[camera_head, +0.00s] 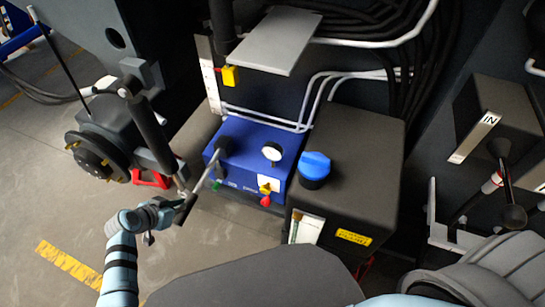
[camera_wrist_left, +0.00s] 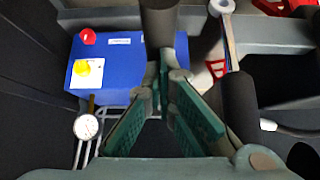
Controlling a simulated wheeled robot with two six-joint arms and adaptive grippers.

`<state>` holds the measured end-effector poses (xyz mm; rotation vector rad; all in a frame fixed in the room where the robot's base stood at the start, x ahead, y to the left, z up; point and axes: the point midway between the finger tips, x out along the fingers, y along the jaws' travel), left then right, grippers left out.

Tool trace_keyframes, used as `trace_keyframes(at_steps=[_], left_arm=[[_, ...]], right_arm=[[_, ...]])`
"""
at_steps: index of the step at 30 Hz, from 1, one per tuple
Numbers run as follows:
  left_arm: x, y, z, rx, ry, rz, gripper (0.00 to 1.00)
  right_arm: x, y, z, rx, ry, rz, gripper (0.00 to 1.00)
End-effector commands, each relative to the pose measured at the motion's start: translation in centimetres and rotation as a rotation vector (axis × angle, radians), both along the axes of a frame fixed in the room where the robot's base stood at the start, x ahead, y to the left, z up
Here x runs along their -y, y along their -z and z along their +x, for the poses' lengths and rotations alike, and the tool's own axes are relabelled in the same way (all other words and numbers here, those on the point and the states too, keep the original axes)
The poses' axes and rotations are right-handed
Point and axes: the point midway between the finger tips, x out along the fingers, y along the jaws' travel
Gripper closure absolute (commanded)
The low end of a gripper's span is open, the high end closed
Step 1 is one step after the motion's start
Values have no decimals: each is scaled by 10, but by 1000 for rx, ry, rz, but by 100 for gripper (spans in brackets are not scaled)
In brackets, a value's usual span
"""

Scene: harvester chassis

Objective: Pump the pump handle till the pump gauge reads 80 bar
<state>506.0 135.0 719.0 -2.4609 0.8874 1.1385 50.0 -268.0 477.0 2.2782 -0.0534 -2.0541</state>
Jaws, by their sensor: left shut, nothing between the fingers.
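The pump is a blue box (camera_head: 250,160) low on the chassis, also in the left wrist view (camera_wrist_left: 115,60). Its white round pump gauge (camera_head: 272,151) faces up; it also shows in the left wrist view (camera_wrist_left: 87,126), too small to read. The pump handle (camera_head: 207,174) slants from the box's left side down toward the front left. In the left wrist view its dark grip (camera_wrist_left: 160,24) reaches the top edge. My left gripper (camera_head: 178,202) is at the handle's outer end, shut and empty, its green fingers converging. Whether it touches the handle cannot be told. My right gripper is not identifiable.
A dark tank (camera_head: 355,170) with a blue cap (camera_head: 314,166) stands right of the pump. A black cylinder (camera_head: 150,130) stands to the left. Open floor (camera_head: 50,210) lies at the left.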

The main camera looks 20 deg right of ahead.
Motion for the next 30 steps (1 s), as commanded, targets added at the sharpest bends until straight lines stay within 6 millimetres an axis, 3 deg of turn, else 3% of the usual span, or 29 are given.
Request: trace_keyframes(at_steps=[25,30], left_arm=[[4,70,1,-8,-1,-3,100],[2,52,-1,-11,-1,-1,100]], right_arm=[[0,66,0,0,0,0,49],[0,47,0,0,0,0,49]])
